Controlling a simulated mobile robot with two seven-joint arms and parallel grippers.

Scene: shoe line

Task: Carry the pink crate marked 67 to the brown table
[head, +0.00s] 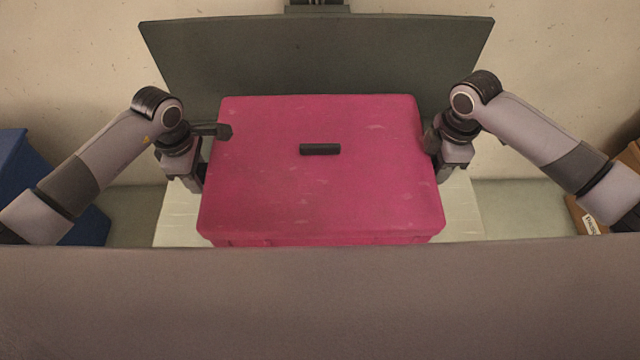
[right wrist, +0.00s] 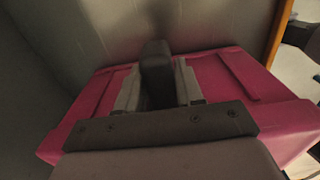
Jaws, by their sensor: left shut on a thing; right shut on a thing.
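A pink crate (head: 320,190) with a closed top and a short black bar (head: 320,149) on it lies in the middle of the head view. No number 67 shows on the faces in view. My left gripper (head: 208,152) is shut on the crate's left side. My right gripper (head: 434,152) is shut on its right side, partly hidden by the crate edge. In the right wrist view the right gripper (right wrist: 157,88) is against the pink crate (right wrist: 232,78). I cannot make out a brown table for sure.
A pale surface (head: 462,212) shows beneath the crate; I cannot tell whether they touch. A dark grey panel (head: 320,60) stands behind it. A blue bin (head: 18,165) is at the left, and a brown box (head: 588,216) with a white label at the right.

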